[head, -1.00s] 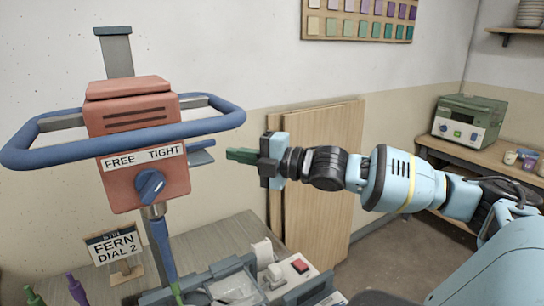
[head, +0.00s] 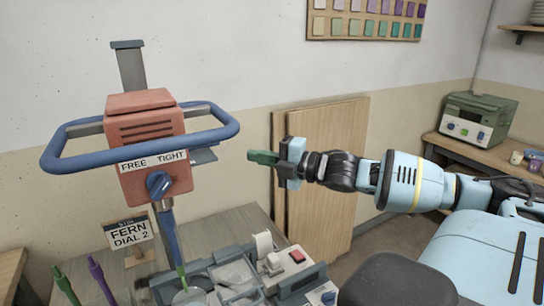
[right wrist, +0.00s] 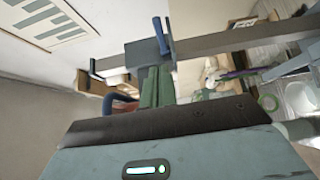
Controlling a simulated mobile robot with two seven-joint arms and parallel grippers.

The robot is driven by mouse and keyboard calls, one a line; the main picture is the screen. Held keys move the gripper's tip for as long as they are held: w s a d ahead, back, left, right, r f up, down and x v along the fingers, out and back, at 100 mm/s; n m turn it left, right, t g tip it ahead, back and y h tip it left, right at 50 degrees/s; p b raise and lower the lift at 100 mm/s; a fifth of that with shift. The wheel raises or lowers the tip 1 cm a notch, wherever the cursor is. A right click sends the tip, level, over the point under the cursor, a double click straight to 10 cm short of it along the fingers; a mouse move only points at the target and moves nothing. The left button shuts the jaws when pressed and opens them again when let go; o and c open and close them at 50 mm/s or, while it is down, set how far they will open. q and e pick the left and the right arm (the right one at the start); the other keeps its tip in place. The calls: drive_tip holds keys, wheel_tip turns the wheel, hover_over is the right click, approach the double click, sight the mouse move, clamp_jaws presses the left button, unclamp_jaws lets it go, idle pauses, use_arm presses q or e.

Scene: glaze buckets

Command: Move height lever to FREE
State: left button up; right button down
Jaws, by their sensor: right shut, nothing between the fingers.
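The red mixer head (head: 148,130) stands on a grey column, with a blue ring handle (head: 75,163) around it. Its label plate reads FREE on the left and TIGHT on the right. The blue lever knob (head: 158,184) sits below the label; its pointer mark leans up and right, towards TIGHT. My right gripper (head: 262,157) is shut and empty, its green fingers pointing left, to the right of the ring handle and apart from the knob. In the right wrist view the green fingers (right wrist: 157,88) are together. My left gripper is not in view.
Below the head, the bench holds a FERN DIAL 2 sign (head: 129,232), grey trays and a box with a red switch (head: 297,256). Wooden boards (head: 330,180) lean on the wall behind my right gripper. A green device (head: 475,120) stands on the right counter.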

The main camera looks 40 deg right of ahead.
drive_tip(key=shift+v, duration=0.8)
drive_tip(key=shift+s+d+f, duration=0.1)
drive_tip(key=shift+d, duration=0.05)
drive_tip(key=s+d+f+m+g+h, duration=0.1)
drive_tip(key=s+f+m+h, duration=0.35)
drive_tip(key=f, duration=0.95)
drive_tip(key=s+f+m+g+h, duration=0.1)
drive_tip(key=s+f+m, duration=0.55)
drive_tip(key=f, duration=0.75)
drive_tip(key=s+a+f+m+g, duration=0.2)
drive_tip(key=s+a+f+m, duration=0.3)
drive_tip(key=s+a+f, duration=0.2)
drive_tip(key=s+a+f+m+g, duration=0.2)
drive_tip(key=s+a+f+m, duration=0.3)
drive_tip(key=s+a+f, duration=0.3)
drive_tip(key=a+f, duration=0.3)
drive_tip(key=a, duration=0.3)
drive_tip(key=shift+f+g, duration=0.15)
drive_tip(key=shift+g, duration=0.15)
